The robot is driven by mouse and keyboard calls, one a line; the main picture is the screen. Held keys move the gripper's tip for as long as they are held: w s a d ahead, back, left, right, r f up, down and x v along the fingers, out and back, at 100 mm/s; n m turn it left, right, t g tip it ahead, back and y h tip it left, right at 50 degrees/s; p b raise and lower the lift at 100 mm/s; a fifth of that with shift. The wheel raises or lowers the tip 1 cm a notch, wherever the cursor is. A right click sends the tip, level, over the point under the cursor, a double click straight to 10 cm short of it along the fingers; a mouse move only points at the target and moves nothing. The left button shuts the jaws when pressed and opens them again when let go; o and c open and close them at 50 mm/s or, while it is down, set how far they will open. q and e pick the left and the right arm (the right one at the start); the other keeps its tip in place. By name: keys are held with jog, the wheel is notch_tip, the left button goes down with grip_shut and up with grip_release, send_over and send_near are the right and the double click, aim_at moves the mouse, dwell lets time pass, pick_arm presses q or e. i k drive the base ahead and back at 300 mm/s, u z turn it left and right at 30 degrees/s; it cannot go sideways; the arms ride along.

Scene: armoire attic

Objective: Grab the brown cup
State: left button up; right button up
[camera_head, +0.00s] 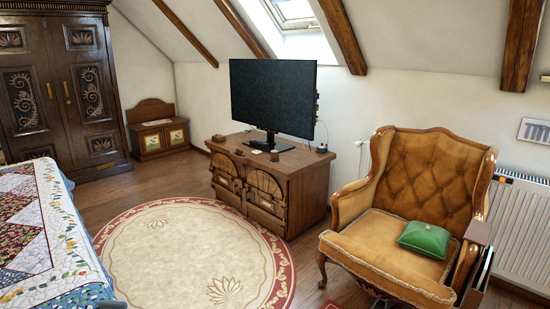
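A small brown object (218,138) stands on the left end of the wooden TV cabinet's top (240,147). It may be the brown cup, but it is too small here to tell its shape or whether it has a handle. It stands to the left of the black television (272,97), apart from its base.
A round rug (190,250) lies on open floor before the cabinet. A quilted bed (45,235) stands at left, an armchair (400,215) with a green cushion (425,239) at right. A wardrobe (60,90) and wooden chest (158,137) stand behind.

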aim_at(274, 154)
jog(key=u, duration=0.15)
jog(key=i, duration=0.95)
jog(key=u, duration=0.4)
jog(key=i, duration=2.6)
jog(key=z, duration=0.25)
jog(key=i, duration=1.35)
jog(key=z, duration=0.15)
